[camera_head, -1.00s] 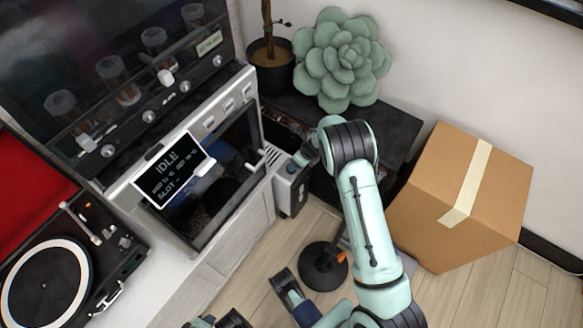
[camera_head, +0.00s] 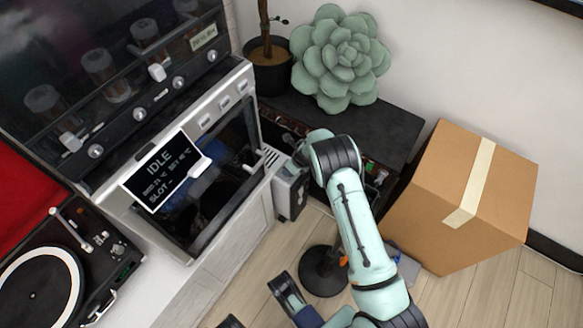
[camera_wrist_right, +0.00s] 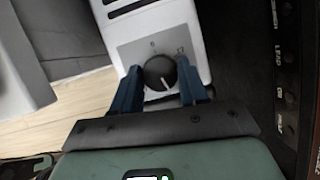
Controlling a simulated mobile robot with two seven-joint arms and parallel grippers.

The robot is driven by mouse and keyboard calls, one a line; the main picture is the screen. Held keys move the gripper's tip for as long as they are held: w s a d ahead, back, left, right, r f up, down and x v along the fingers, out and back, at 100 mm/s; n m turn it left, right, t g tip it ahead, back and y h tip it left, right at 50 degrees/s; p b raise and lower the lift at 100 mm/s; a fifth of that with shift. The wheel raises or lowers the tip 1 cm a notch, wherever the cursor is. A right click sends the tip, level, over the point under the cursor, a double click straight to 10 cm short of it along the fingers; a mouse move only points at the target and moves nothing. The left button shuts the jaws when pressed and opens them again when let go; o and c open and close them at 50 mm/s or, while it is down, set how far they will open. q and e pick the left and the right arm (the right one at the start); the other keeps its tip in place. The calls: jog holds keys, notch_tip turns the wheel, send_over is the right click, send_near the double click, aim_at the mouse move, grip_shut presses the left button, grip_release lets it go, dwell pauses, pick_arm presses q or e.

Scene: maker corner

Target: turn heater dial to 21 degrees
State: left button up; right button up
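The heater (camera_head: 289,192) is a pale narrow box beside the oven cabinet in the head view. Its top panel fills the upper middle of the right wrist view (camera_wrist_right: 180,20). In the head view my right arm hides the dial.
An oven with an IDLE screen (camera_head: 165,170) stands left of the heater. A dark low table (camera_head: 385,125) with a succulent (camera_head: 340,58) is behind it. A cardboard box (camera_head: 440,205) stands on the right. A turntable (camera_head: 45,285) is at lower left.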

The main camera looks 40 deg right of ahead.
jog(key=shift+a+r+m+h+p, duration=0.2)
jog(key=shift+m+h+p, duration=0.2)
jog(key=shift+m+p, duration=0.55)
jog(key=shift+d+f+m, duration=0.1)
jog(key=shift+f+m, duration=0.1)
jog(key=shift+m, duration=0.45)
pick_arm(q)
jog(key=w+r, duration=0.2)
jog(key=r, duration=0.1)
jog(key=shift+d+t, duration=0.4)
pick_arm(e)
jog(key=o, duration=1)
pick_arm(q)
jog(key=shift+s, duration=0.1)
jog(key=s+d+r+g+h+p, duration=0.1)
jog(key=s+d+r+g+p, duration=0.1)
jog(key=s+d+r+p, duration=0.1)
jog(key=shift+s+d+r+m+p, duration=0.35)
jog(key=shift+s+r+p, duration=0.5)
jog(key=shift+s, duration=1.05)
pick_arm(e)
jog(key=shift+v, duration=6.7)
